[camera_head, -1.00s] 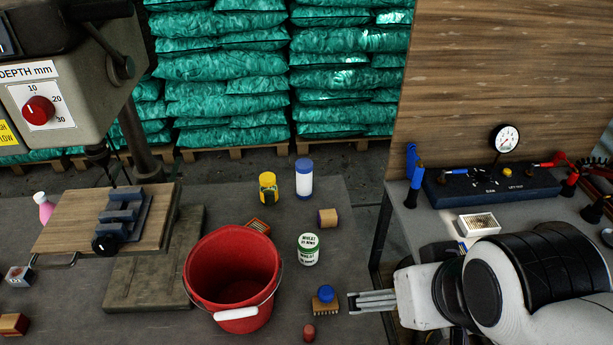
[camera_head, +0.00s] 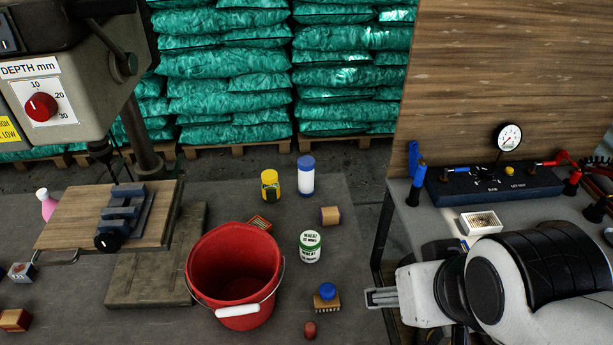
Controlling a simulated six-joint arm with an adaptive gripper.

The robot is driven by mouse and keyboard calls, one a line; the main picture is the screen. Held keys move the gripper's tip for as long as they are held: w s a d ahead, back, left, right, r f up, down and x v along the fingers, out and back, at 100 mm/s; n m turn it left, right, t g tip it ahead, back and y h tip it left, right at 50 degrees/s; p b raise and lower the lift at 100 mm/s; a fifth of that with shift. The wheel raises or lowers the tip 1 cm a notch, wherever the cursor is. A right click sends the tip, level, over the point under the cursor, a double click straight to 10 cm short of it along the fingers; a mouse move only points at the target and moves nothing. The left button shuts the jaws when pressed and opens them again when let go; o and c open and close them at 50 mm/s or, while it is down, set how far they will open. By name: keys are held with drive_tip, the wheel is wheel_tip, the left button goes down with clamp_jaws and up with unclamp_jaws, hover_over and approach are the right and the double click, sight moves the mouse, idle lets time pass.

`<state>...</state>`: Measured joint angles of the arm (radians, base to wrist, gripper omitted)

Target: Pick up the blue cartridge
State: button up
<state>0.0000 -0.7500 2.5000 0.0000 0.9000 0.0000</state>
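No item is plainly marked as the blue cartridge. A white cylinder with a blue cap and blue base (camera_head: 306,176) stands upright at the back of the left table. A slim blue upright piece (camera_head: 417,174) stands at the left edge of the right-hand bench, with another blue piece behind it. My gripper (camera_head: 370,298) is at the lower right, its fingers pointing left, apart from all of these. It looks empty. The fingers lie close together in this view, but their opening is unclear.
A red bucket (camera_head: 235,275) stands mid-table. Nearby are a yellow jar (camera_head: 270,185), a green-white tin (camera_head: 310,246), a wooden block (camera_head: 330,215) and a blue-knobbed brush (camera_head: 327,297), just left of my gripper. A gauge panel (camera_head: 495,187) sits on the right bench. A gap separates the tables.

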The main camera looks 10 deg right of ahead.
drive_tip(key=w+d+r+t+h, duration=0.1)
drive_tip(key=w, duration=0.9)
drive_tip(key=w+d+r+t, duration=0.1)
drive_tip(key=w+r, duration=0.1)
drive_tip(key=w, duration=0.8)
drive_tip(key=n+t+y, duration=0.2)
drive_tip(key=n+t, duration=0.1)
drive_tip(key=t, duration=0.1)
hover_over(310, 168)
drive_tip(key=s+d, duration=0.6)
drive_tip(key=s, duration=0.4)
wheel_tip(310, 168, down, 14)
drive_tip(key=w+a+f+y, duration=0.1)
drive_tip(key=w+f, duration=0.1)
drive_tip(key=f, duration=0.2)
drive_tip(key=w+a+f+y, duration=0.1)
drive_tip(key=w+f, duration=0.1)
drive_tip(key=f, duration=0.2)
drive_tip(key=w+a+f+t+y, duration=0.1)
drive_tip(key=w+a+f, duration=0.1)
drive_tip(key=f, duration=0.2)
drive_tip(key=shift+f+n, duration=0.35)
drive_tip(key=shift+n, duration=0.05)
drive_tip(key=shift+a+f+y, duration=0.25)
drive_tip(key=shift+f+y, duration=0.05)
drive_tip(key=shift+f, duration=0.2)
drive_tip(key=shift+w, duration=0.15)
drive_tip(key=shift+x, duration=1.2)
